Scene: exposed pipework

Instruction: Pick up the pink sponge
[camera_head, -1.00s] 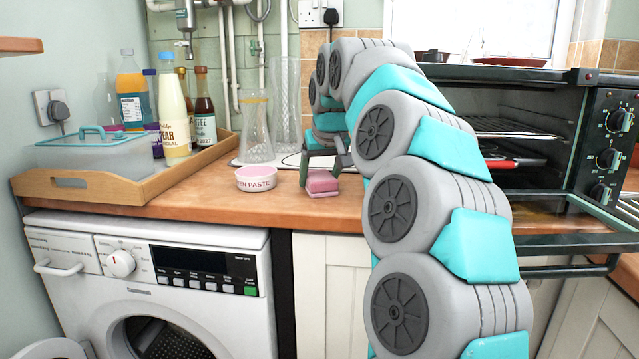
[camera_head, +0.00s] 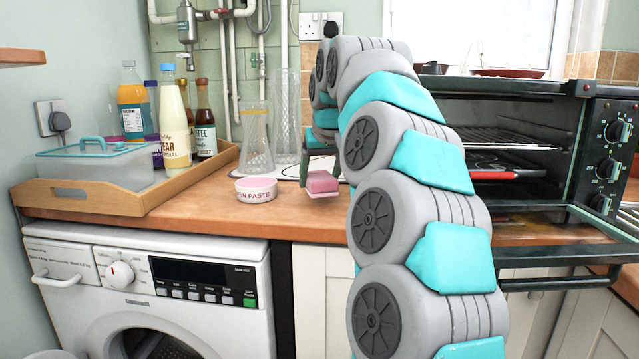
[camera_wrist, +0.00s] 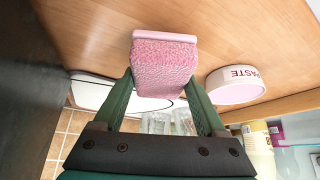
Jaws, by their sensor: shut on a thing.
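The pink sponge (camera_head: 321,184) is held by my gripper (camera_head: 318,172) just above the wooden worktop near its front edge, close to my arm. In the wrist view the sponge (camera_wrist: 163,66) sits between the two green fingers of my gripper (camera_wrist: 161,80), with a paler pink layer on one face. The fingers are shut on its sides. Part of the far finger is hidden behind my arm in the head view.
A pink and white paste tin (camera_head: 256,189) stands left of the sponge. An open toaster oven (camera_head: 510,135) is on the right. A washing machine (camera_head: 150,290) is below.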

